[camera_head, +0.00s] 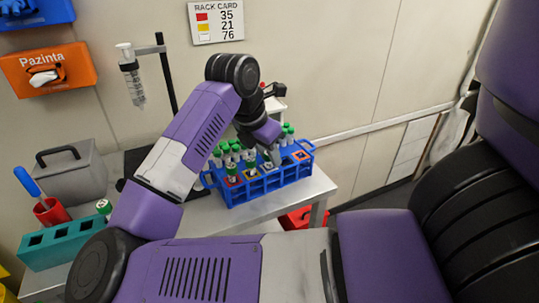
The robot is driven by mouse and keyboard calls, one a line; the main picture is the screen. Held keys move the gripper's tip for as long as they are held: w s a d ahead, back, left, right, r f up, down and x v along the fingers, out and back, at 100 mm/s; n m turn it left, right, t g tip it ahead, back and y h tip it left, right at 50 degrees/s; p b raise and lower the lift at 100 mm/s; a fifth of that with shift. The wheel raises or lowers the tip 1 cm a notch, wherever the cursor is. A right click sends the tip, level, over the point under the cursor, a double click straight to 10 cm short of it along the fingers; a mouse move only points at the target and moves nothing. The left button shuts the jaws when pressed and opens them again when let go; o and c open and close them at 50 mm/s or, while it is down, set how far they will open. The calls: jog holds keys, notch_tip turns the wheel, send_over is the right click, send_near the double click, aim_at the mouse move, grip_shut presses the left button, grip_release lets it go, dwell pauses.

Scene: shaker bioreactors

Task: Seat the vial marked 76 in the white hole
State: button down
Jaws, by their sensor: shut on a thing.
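A blue rack (262,189) stands on the table with coloured hole markings along its front. Several green-capped vials (223,150) stand in it. One vial (231,173) is at the red-marked hole and one (251,163) is at the yellow-marked hole. The white-marked hole (268,166) is just right of the yellow one. My gripper (271,155) is over that white hole, shut on a vial that it mostly hides. I cannot read the vial numbers or tell how deep the held vial sits. The rack card (215,22) pairs red with 35, yellow with 21 and white with 76.
An orange-marked hole (301,155) at the rack's right end looks empty. A stand with a syringe (132,78) is behind left. A teal block (62,240), a red cup (48,210) and a grey box (72,175) are at left. A red bin (298,218) is below the table.

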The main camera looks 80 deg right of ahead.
jog(key=c, duration=1.1)
grip_release()
jog(key=shift+r, duration=0.1)
jog(key=v, duration=0.7)
jog(key=shift+w+a+r, duration=0.1)
jog(key=shift+a+r, duration=0.05)
jog(key=shift+r, duration=0.1)
